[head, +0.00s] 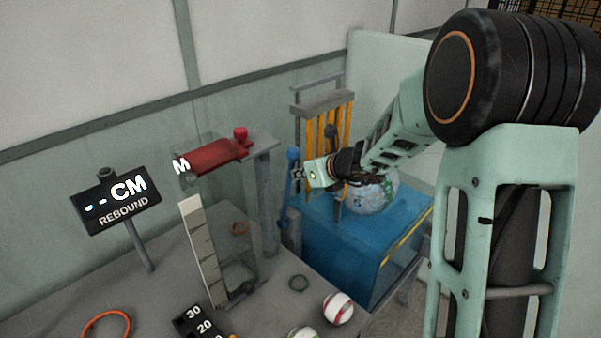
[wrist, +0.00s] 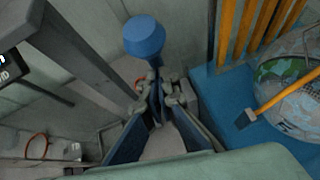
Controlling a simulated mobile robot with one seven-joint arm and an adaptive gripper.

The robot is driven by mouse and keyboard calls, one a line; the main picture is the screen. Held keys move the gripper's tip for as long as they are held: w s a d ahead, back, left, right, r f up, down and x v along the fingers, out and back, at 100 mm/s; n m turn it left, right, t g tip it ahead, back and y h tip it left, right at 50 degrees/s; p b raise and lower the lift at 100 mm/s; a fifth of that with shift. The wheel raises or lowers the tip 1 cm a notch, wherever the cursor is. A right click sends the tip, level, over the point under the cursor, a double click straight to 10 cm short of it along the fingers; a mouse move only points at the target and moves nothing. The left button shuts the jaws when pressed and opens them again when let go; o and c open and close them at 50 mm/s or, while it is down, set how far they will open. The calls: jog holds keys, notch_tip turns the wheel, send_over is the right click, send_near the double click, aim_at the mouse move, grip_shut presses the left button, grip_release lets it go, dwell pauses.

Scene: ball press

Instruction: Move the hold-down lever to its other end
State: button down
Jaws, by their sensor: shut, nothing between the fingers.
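The hold-down lever looks to be the blue rod with a round blue knob (head: 292,154), standing nearly upright at the left of the blue press box (head: 335,240). In the wrist view its knob (wrist: 144,38) is just beyond my fingertips and the rod runs down behind them. My gripper (head: 298,174) is beside the rod, below the knob; whether it touches is unclear. In the wrist view my gripper (wrist: 160,98) is shut and holds nothing. A printed ball (head: 371,196) sits on the box, partly hidden by my arm.
Yellow uprights (head: 345,115) stand behind the ball. The rebound sign (head: 118,200), a white scale (head: 203,250) and a red-and-white ball (head: 338,308) are on the grey table.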

aim_at(292, 164)
jog(key=shift+w+a+r+p, duration=0.4)
jog(key=shift+a+r+p, duration=0.15)
jog(key=shift+p, duration=0.6)
jog(key=w+a+p, duration=0.1)
jog(key=p, duration=0.2)
jog(key=shift+w+a+r+g+h+p, duration=0.1)
jog(key=shift+w+g+h+p, duration=0.1)
jog(key=shift+g+h+p, duration=0.2)
